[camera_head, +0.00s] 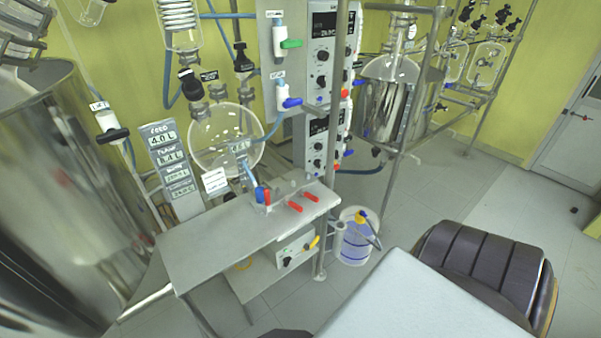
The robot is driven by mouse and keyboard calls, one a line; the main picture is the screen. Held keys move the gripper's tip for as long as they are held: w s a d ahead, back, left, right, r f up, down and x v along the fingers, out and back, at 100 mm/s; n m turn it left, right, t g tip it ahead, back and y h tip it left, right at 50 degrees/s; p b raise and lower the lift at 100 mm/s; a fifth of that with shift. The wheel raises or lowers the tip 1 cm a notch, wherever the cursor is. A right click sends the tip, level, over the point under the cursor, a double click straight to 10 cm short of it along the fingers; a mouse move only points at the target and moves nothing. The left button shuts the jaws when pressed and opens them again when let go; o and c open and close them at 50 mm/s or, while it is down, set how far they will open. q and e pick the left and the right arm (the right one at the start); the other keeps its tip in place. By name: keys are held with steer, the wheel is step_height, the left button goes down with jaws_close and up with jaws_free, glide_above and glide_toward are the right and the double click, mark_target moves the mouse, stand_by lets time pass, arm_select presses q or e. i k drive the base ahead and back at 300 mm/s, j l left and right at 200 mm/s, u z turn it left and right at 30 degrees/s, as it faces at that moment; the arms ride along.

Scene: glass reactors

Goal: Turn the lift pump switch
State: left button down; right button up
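The lift pump switch cannot be picked out for certain, as no label naming it is readable. A pale control box (297,250) sits on the shelf under the metal table. Its front has a small black knob (287,261) and a yellow part (314,242) at its right end. Two tall control panels (322,52) behind the table also carry black knobs, with the lower panel (319,140) showing red and blue parts too. Neither of my grippers can be made out in the head view, so nothing is seen touching these controls.
The metal table (205,248) has red-handled valves (295,207) at its back right corner. A clear container with blue liquid (355,244) stands on the floor beside it. A large steel vessel (55,190) fills the left. Open floor (440,190) lies to the right.

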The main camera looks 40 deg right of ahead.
mark_target(287, 260)
steer(key=z, duration=1.25)
